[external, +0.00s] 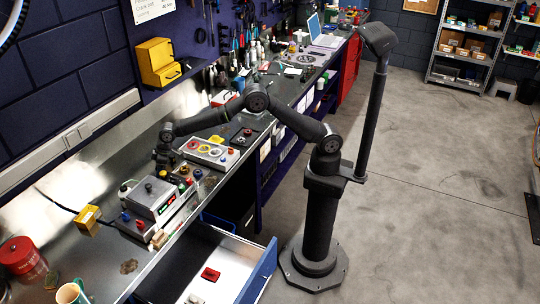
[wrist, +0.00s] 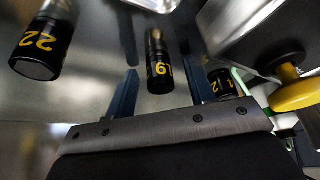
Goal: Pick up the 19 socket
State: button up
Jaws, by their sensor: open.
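The 19 socket (wrist: 159,62) is a black cylinder with yellow digits, standing out in the wrist view on a grey metal surface. My gripper (wrist: 156,82) is open, with one dark blue finger on each side of the 19 socket in that view. I cannot tell whether the fingers touch it. In the external view my gripper (external: 166,160) is low over the workbench, beside the grey device. The 19 socket is too small or hidden to make out there.
A black 22 socket (wrist: 44,40) stands left of the fingers. Another black socket (wrist: 222,84), its number partly hidden, is close by the right finger. A yellow knob (wrist: 296,95) and metal box edge lie right. The bench (external: 100,190) has an open drawer (external: 235,265) below.

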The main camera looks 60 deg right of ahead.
jog(key=c, duration=1)
jog(key=shift+r, duration=0.1)
grip_shut()
